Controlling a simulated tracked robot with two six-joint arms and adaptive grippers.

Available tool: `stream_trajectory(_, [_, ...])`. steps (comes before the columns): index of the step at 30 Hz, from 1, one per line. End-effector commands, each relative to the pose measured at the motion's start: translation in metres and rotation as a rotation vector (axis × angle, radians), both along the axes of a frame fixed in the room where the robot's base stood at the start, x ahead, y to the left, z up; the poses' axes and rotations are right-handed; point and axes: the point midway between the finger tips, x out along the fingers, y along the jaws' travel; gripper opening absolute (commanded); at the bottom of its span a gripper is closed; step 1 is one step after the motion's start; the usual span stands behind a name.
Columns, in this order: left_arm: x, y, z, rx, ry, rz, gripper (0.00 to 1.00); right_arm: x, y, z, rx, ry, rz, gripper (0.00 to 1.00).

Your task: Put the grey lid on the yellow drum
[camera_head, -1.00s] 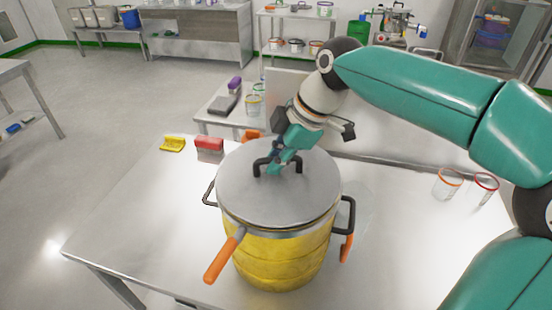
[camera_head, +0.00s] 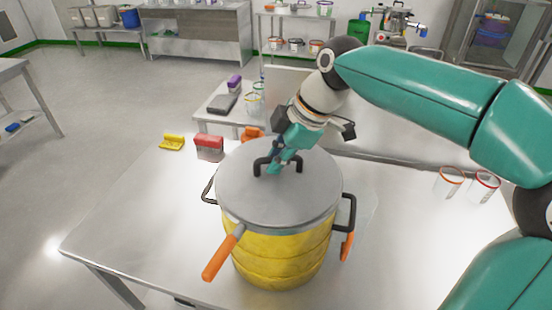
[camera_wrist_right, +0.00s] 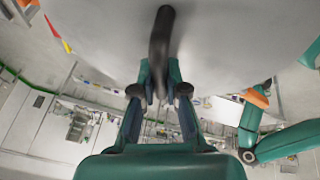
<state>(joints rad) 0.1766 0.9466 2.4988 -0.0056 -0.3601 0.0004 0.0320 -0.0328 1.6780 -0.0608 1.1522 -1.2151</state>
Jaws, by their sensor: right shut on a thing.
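The grey lid (camera_head: 270,205) is a round metal disc with a black bar handle (camera_head: 299,164). It lies on top of the yellow drum (camera_head: 280,258), covering its mouth; whether it is fully seated all round cannot be told. My right gripper (camera_head: 274,166) is shut on the lid's handle from above and behind. In the right wrist view the gripper (camera_wrist_right: 160,92) has its fingers either side of the black handle (camera_wrist_right: 161,40), with the lid's grey face (camera_wrist_right: 230,45) beyond. The drum has black side handles and orange levers (camera_head: 222,257). My left gripper is not in view.
The drum stands on a steel table (camera_head: 130,225). A yellow object (camera_head: 171,142), a red box (camera_head: 209,147) and two red-rimmed glass jars (camera_head: 449,182) stand near its back. A low side table (camera_head: 215,118) is behind. The table's left part is clear.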

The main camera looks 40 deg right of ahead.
Motion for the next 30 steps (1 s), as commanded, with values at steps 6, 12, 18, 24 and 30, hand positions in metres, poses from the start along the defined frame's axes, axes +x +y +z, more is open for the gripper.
stream_trajectory(6, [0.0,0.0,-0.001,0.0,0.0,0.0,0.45,0.0,0.0,-0.002,-0.002,0.003,0.001,0.0])
stream_trajectory(12, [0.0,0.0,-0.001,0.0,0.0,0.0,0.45,0.0,0.0,-0.002,-0.002,0.003,0.001,0.32])
stream_trajectory(18, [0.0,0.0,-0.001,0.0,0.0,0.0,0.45,0.0,0.0,-0.002,-0.001,0.002,0.001,0.42])
stream_trajectory(24, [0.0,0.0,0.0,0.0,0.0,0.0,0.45,-0.001,-0.001,0.0,-0.002,0.001,0.001,0.42])
stream_trajectory(30, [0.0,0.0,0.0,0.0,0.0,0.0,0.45,-0.007,-0.006,0.019,-0.002,-0.002,0.0,0.42])
